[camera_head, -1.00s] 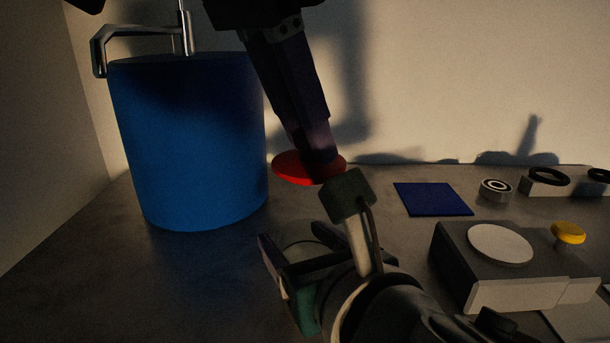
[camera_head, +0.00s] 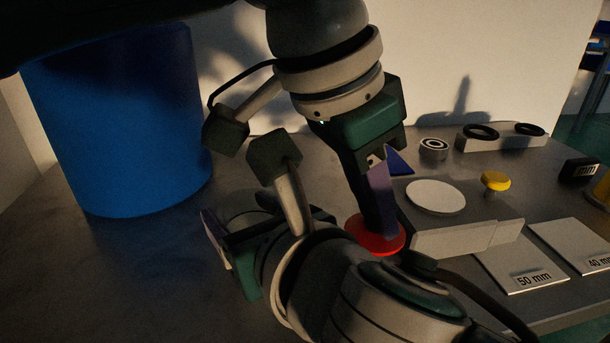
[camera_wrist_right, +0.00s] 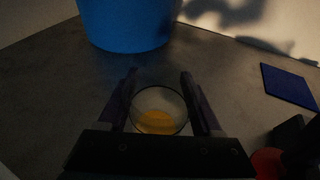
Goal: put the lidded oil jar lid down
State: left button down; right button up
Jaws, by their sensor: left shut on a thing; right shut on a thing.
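The red lid (camera_head: 366,240) is a flat disc held by my left gripper (camera_head: 381,205), which is shut on it and points down from above. I cannot tell whether the lid touches anything below. Part of it also shows in the right wrist view (camera_wrist_right: 267,163) at the lower right. The oil jar (camera_wrist_right: 160,108) is clear, open-topped glass with yellow oil, between the fingers of my right gripper (camera_wrist_right: 158,85), which is shut on it. In the head view my right gripper (camera_head: 218,240) is low and left of the lid, and its wrist hides the jar.
A large blue drum (camera_head: 125,125) stands at the left. A dark blue square pad (camera_wrist_right: 290,85) lies on the bench, mostly hidden in the head view. Right of the lid are a white disc (camera_head: 435,196), a yellow knob (camera_head: 495,181) and labelled plates (camera_head: 520,265).

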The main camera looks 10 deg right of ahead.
aim_at(364, 233)
pick_arm(q)
jog(key=shift+f, duration=2.35)
jog(key=shift+f, duration=0.15)
jog(key=c, duration=0.7)
grip_release()
jog(key=v, duration=1.2)
jog(key=shift+a, duration=0.1)
